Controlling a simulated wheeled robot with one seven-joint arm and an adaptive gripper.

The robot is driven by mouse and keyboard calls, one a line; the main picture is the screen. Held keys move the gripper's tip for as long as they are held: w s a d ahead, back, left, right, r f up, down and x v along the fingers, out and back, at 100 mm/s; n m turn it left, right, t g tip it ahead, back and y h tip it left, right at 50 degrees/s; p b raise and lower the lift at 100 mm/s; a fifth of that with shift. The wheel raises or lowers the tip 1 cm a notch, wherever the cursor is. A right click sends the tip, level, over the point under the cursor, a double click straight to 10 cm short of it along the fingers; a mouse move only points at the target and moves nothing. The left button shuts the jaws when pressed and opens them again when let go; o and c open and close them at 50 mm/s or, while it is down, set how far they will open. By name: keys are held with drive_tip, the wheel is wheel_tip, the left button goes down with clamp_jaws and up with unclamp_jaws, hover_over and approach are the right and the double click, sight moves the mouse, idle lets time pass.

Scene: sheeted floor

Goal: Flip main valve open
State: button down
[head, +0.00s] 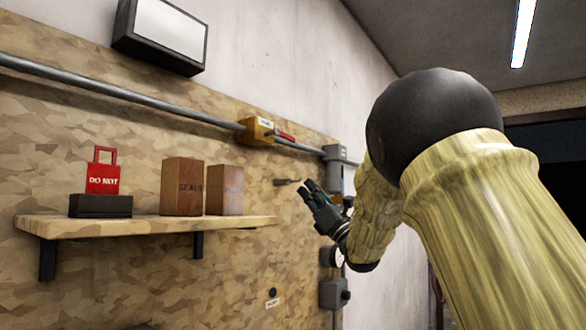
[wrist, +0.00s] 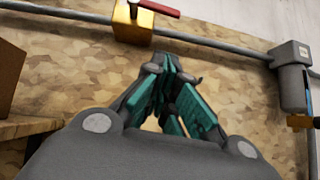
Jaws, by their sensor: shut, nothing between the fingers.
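A yellow valve body (head: 257,131) with a small white label sits on the grey pipe along the wall. Its red lever (head: 286,136) points right, roughly along the pipe. In the wrist view the yellow body (wrist: 132,25) and red lever (wrist: 157,8) are at the top, beyond my fingers. The label is too small to read surely, so I cannot confirm this is the main valve. My gripper (head: 308,188) is shut and empty, below and to the right of the valve, apart from it. Its teal-padded fingers (wrist: 167,66) point up toward the pipe in the wrist view.
A grey fitting (wrist: 291,53) joins the pipe at right, with blue and orange parts below. A gauge (head: 332,257) sits lower down.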

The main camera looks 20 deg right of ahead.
sight(280, 136)
drive_tip(key=s+d+r+p+x, duration=0.1)
drive_tip(key=r+p+x, duration=0.1)
drive_tip(key=p+x, duration=0.6)
drive_tip(key=x, duration=0.4)
drive_tip(key=shift+r, duration=0.4)
